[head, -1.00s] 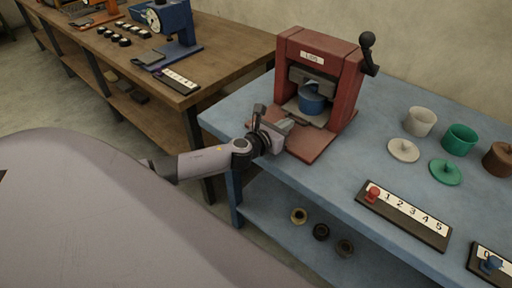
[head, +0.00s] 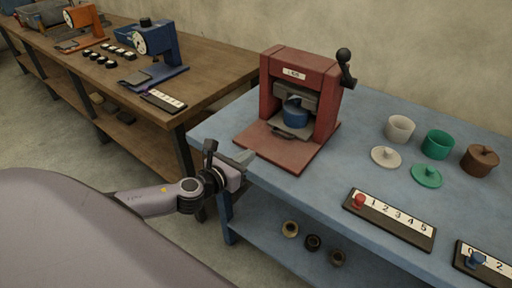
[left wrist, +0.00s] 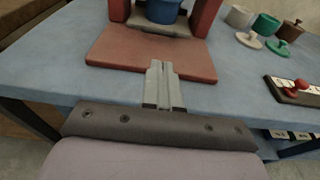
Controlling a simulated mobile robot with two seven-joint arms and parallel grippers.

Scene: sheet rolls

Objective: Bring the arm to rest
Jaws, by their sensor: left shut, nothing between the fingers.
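My left gripper (head: 244,160) is at the left edge of the blue table, in front of the red press, with its fingers closed together and empty. In the left wrist view the shut fingers (left wrist: 159,72) point toward the press's red base plate (left wrist: 110,46). The red press (head: 268,88) stands on the table with a blue pot (head: 295,115) inside it; the pot also shows in the left wrist view (left wrist: 163,10). My right gripper is in neither view.
The blue table (head: 330,183) holds a white pot (head: 400,128), a green pot (head: 437,144), a brown pot (head: 480,160), two loose lids and two numbered peg boards. Several small rings lie on its lower shelf. A wooden bench (head: 215,68) with machines stands at the left.

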